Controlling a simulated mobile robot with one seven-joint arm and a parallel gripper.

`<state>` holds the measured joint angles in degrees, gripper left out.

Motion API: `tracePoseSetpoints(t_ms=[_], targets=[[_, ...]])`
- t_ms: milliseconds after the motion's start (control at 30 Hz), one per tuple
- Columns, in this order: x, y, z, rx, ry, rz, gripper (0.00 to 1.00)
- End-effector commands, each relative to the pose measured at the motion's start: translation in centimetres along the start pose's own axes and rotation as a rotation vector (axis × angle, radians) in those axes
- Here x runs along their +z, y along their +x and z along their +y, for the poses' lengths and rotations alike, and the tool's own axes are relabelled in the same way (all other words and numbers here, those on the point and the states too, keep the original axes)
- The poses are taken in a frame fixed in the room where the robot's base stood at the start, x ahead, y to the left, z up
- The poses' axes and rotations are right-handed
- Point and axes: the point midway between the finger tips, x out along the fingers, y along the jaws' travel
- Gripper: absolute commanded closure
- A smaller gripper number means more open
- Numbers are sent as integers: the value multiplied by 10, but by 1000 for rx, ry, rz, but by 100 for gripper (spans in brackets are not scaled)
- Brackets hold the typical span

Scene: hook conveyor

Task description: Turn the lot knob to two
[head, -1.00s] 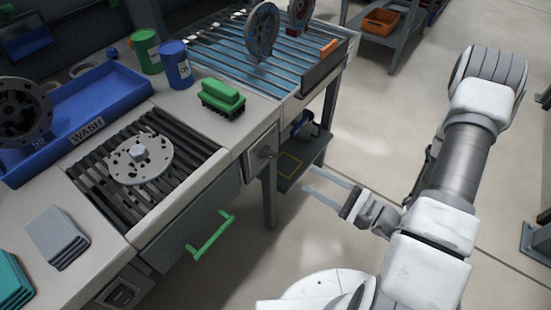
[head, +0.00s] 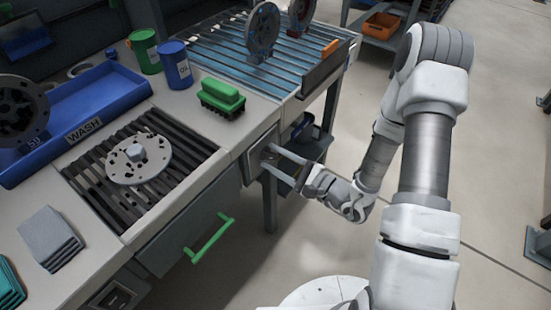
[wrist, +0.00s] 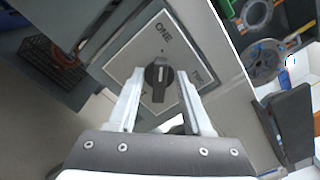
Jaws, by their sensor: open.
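The lot knob (wrist: 158,78) is a dark knob on a light square plate (wrist: 127,72), on the front face of the bench. In the wrist view the plate reads ONE at the top and has another label, partly legible as TWO, on the right. A third label at lower left is mostly hidden by a finger. The knob's long grip lies roughly up and down in that view; a small pale mark shows on it. My gripper (head: 270,157) is open at the plate. Its fingers appear on either side of the knob in the wrist view; contact cannot be told.
A green drawer handle (head: 209,238) sticks out of the bench front, left of my gripper. A green brush (head: 222,96) and a blue canister (head: 176,65) stand on the bench above. A lower shelf is under the conveyor. Open floor lies to the right.

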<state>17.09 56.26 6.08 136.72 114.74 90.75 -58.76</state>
Motion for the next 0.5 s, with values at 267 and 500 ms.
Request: tracePoseSetpoints(t_ms=[267,500], targets=[[0,0,0,0,0,0,93],[0,0,0,0,0,0,100]])
